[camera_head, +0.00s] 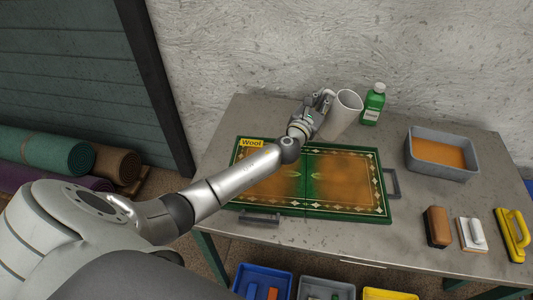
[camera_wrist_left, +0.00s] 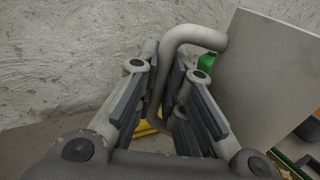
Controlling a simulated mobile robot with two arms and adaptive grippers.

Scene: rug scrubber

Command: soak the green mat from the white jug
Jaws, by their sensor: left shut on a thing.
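The green mat (camera_head: 345,182) lies flat on the grey table, with a patterned border, orange-brown patches over its middle and a yellow "Wool" label (camera_head: 251,142). My left arm crosses in front of part of it. My left gripper (camera_head: 322,100) is shut on the handle of the white jug (camera_head: 342,116), just beyond the mat's back edge. The jug leans, with its open top up and to the right. In the left wrist view the jug's handle (camera_wrist_left: 195,35) runs between the fingers, and its body (camera_wrist_left: 265,75) is at the right. My right gripper is out of view.
A green bottle (camera_head: 373,104) stands right of the jug. A grey tub (camera_head: 441,168) of orange liquid is at the right. A brown brush (camera_head: 437,227), a white-handled tool (camera_head: 472,236) and a yellow tool (camera_head: 512,236) lie at the front right. Bins (camera_head: 262,280) stand below.

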